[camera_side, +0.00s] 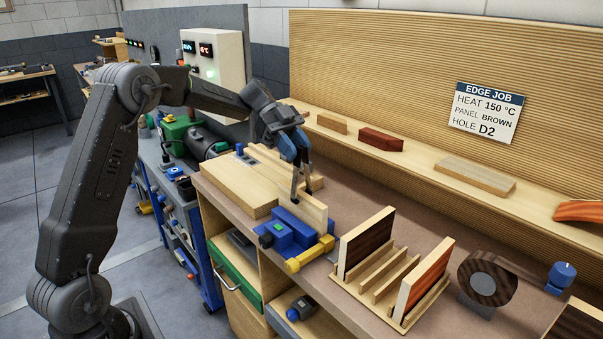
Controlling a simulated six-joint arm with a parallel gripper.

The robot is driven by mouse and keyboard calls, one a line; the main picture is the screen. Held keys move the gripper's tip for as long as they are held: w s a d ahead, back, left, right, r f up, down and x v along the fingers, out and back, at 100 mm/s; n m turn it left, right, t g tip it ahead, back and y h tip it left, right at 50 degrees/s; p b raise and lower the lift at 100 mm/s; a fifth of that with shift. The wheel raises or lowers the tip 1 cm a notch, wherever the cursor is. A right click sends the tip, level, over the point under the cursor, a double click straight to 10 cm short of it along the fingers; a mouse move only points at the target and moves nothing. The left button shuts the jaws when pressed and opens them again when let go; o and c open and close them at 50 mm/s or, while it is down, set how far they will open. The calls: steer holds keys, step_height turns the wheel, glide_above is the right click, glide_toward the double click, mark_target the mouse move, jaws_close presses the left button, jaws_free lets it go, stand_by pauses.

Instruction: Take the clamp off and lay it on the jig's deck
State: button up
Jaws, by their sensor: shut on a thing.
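My gripper (284,124) is shut on a blue spring clamp (301,148) with dark jaws and holds it upright, above the jig. The clamp's dark jaws point down at the upright pale panel (312,212). One jaw overlaps the panel's near face in the picture; I cannot tell whether the jaws touch it. The panel stands in a blue vise (290,236) with a yellow bar. The jig's pale wooden deck (238,188) lies flat to the left of and behind the panel. The gripper's fingertips are small and partly hidden.
A wooden rack (402,322) with dark and orange-brown panels stands right of the vise. A dark wood-grain roll (490,275) is farther right. A shelf (430,172) with several wood pieces runs along the back, below a job card (487,112). A control box (215,68) stands behind my arm.

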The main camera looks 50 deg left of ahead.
jaws_close()
steer(key=shift+r, duration=0.1)
step_height(320, 180, up, 7)
stand_by(1.1)
steer(key=shift+r, duration=0.1)
